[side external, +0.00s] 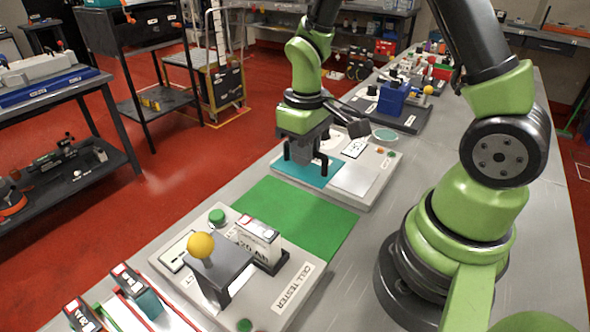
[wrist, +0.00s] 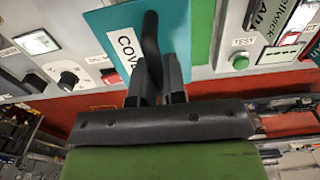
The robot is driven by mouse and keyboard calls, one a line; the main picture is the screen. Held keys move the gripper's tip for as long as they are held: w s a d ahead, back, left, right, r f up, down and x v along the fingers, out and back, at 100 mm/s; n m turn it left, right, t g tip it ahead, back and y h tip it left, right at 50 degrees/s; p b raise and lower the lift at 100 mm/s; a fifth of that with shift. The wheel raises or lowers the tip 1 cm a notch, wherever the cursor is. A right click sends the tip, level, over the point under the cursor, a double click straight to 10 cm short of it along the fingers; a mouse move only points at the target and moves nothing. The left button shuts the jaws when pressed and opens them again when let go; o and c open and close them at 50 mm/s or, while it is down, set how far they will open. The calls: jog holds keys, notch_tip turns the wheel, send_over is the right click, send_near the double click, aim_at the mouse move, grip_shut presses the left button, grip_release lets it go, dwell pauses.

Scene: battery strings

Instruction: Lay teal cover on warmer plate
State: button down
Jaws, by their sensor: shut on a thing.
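The teal cover (side external: 318,178) is a flat sheet with a black handle, seen over the left part of the warmer unit (side external: 372,193). A pale square plate (side external: 355,178) shows bare beside it on the same unit. My gripper (side external: 306,158) is above the cover, shut on its handle. In the wrist view the cover (wrist: 176,28) carries a partly hidden "COVE" label, and the black handle (wrist: 151,45) stands between the fingers of my gripper (wrist: 155,78). I cannot tell whether the cover touches the unit or hangs just above it.
A green mat (side external: 300,220) lies between the warmer unit and the cell tester (side external: 285,290), which has a yellow-knobbed lever (side external: 201,245). A blue block device (side external: 393,97) stands behind. Bare bench lies right of the mat, by my base.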

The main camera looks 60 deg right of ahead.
jog(key=s+d, duration=0.3)
jog(key=d, duration=0.8)
jog(key=shift+r, duration=0.45)
jog(key=shift+f, duration=4.3)
jog(key=shift+f, duration=0.2)
jog(key=c, duration=1.1)
grip_release()
notch_tip(320, 180, up, 10)
